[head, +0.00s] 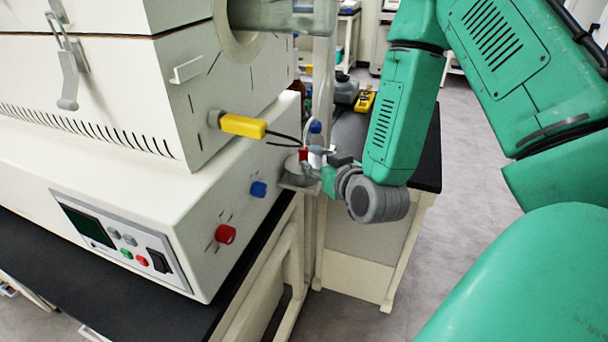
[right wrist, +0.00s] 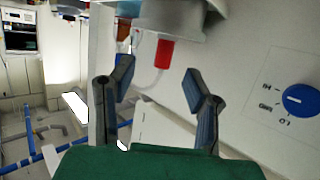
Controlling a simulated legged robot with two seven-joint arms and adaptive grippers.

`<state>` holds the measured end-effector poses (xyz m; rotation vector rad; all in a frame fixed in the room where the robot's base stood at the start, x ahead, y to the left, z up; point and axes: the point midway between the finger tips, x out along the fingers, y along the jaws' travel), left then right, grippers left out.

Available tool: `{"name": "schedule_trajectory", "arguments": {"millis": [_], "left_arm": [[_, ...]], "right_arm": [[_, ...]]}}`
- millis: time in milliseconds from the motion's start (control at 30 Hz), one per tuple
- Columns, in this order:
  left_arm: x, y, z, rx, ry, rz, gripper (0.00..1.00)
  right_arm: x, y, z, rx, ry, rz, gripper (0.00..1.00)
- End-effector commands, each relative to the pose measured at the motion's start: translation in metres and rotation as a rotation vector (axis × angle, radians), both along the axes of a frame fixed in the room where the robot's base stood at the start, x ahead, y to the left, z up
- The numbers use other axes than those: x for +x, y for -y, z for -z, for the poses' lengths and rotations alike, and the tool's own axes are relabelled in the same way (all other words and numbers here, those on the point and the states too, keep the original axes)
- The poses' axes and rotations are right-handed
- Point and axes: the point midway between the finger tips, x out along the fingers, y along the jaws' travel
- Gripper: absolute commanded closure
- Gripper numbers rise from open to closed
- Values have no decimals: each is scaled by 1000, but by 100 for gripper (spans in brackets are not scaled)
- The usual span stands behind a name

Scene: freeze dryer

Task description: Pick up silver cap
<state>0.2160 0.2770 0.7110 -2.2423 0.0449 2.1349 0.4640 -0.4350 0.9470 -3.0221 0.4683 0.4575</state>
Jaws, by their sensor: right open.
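My right gripper (head: 322,162) is beside the right side of the freeze dryer, small and partly covered in the head view. In the right wrist view its two fingers (right wrist: 158,80) are spread apart with nothing between them. A grey, silvery round piece (head: 297,171) sits just left of the gripper; I cannot tell for sure that it is the silver cap. A similar pale grey round piece (right wrist: 172,18) shows at the top of the right wrist view, beyond the fingertips. A red piece (right wrist: 164,54) is next to it. My left gripper is out of view.
The white freeze dryer (head: 110,185) fills the left, with a blue knob (head: 258,189), a red knob (head: 225,234) and a yellow-handled valve (head: 243,126) on its side. A blue-capped bottle (head: 315,133) stands close to the gripper. Floor (head: 480,160) is clear on the right.

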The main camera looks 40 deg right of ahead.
Motion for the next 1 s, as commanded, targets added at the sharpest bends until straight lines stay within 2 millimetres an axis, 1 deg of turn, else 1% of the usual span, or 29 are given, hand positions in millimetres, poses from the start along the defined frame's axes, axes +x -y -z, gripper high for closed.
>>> {"name": "schedule_trajectory", "arguments": {"millis": [33, 100, 267, 367, 500, 600, 700, 900, 933, 967, 1000], "left_arm": [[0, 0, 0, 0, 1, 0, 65], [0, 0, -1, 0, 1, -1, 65], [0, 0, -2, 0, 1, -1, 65], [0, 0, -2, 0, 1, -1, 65], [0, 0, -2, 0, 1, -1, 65], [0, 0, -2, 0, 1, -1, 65], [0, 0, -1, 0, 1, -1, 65], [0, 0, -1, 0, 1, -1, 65], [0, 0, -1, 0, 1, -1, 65], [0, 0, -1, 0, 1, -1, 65], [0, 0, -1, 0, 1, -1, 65]], "right_arm": [[9, 2, 2, -1, 3, 0, 57], [17, 4, 4, -1, 1, 0, 57], [26, 8, 7, -1, -1, 0, 57], [35, 11, 11, 1, 0, 0, 57], [55, 16, 19, 2, 0, 2, 57], [67, 20, 23, 2, 1, 0, 57], [72, 21, 25, 3, -1, -2, 57], [73, 20, 24, 2, 0, -3, 57], [73, 19, 24, 1, -1, -2, 60], [73, 19, 24, 1, -1, -2, 71], [73, 19, 24, 1, -1, -2, 85]]}}
